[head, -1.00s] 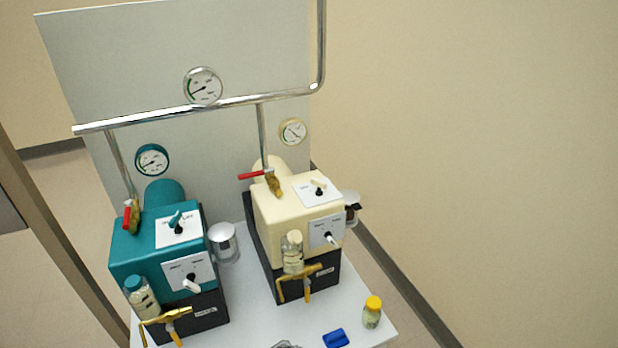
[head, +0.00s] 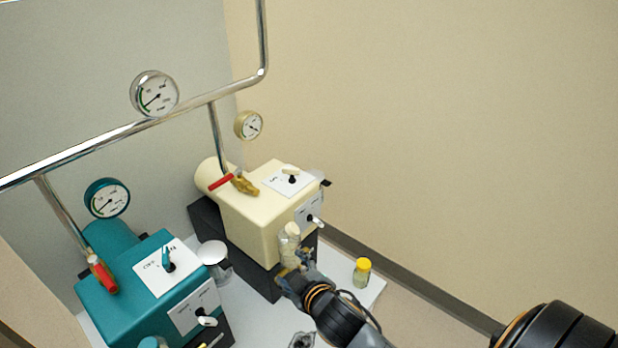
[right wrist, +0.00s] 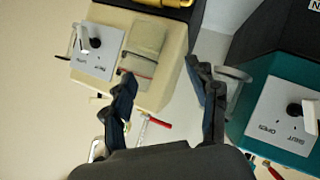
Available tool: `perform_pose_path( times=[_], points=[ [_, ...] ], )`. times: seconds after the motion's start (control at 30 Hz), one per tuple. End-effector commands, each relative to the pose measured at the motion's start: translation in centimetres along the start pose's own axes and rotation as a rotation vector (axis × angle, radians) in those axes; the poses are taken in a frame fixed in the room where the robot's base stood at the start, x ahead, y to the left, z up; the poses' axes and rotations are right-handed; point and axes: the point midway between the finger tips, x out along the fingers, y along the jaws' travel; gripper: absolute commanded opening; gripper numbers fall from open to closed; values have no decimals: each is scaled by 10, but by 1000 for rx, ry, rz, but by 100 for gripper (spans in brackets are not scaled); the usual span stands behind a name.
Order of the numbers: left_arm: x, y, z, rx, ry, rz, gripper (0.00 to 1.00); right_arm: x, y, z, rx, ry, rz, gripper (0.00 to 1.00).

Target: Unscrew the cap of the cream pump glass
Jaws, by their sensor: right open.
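The cream pump (head: 255,205) stands at the centre of the head view. Its upright sight glass (head: 289,250) is on the front, with a cream cap (head: 291,230) on top. My right gripper (head: 296,272) is in front of the glass's lower part and hides some of it. In the right wrist view my right gripper (right wrist: 166,95) is open, its two dark fingers spread apart. The glass (right wrist: 146,45) appears there beyond the left finger, against the cream housing (right wrist: 172,50). Nothing shows between the fingertips. My left gripper is not in view.
A yellow-capped jar (head: 362,274) stands on the white table (head: 367,299) at the right. A metal pipe (head: 190,103) with gauges runs above.

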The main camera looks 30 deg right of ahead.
Motion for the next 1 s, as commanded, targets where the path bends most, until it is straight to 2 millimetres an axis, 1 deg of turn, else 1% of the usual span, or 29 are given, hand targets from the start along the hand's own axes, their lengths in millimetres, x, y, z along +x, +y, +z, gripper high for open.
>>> perform_pose_path(
  times=[0.03,0.17,0.27,0.37,0.4,0.47,0.5,0.57,0.6,0.63,0.7,0.77,0.8,0.87,0.93,0.97,1.0],
  points=[
    [0,-3,-1,-1,1,-3,40,-1,11,-16,-27,45,27,59],
    [0,-5,-4,-3,5,-6,40,2,33,-56,-120,175,97,59],
    [0,-5,-4,-3,6,-6,40,6,50,-91,-221,301,161,59],
    [0,-2,-5,-5,7,-3,40,5,65,-135,-359,459,236,59],
    [-1,0,-6,-6,8,-1,40,2,71,-156,-430,534,270,59],
    [-1,3,-6,-7,9,3,40,-4,77,-187,-554,656,323,59],
    [-1,5,-7,-8,10,5,40,-9,78,-208,-648,741,358,59],
    [-1,6,-7,-9,11,7,40,-18,77,-235,-799,869,403,59],
    [-1,6,-8,-9,11,7,40,-25,75,-250,-904,952,429,59],
    [-1,6,-8,-9,11,7,40,-29,72,-259,-985,1012,445,59],
    [-1,6,-8,-8,11,6,40,-38,63,-273,-1179,1140,468,59],
    [-1,4,-7,-8,11,5,40,-42,55,-277,-1349,1241,471,59],
    [-1,4,-7,-7,11,4,40,-44,51,-277,-1467,1301,465,59],
    [-1,2,-7,-6,11,3,40,-43,46,-270,-1644,1382,438,59],
    [-1,2,-7,-6,10,1,40,-38,46,-256,-1850,1459,380,59],
    [-1,1,-7,-6,10,1,40,-36,49,-247,-1938,1485,346,59],
    [-1,1,-6,-6,10,1,40,-31,54,-234,-2055,1514,291,59]
  ],
)
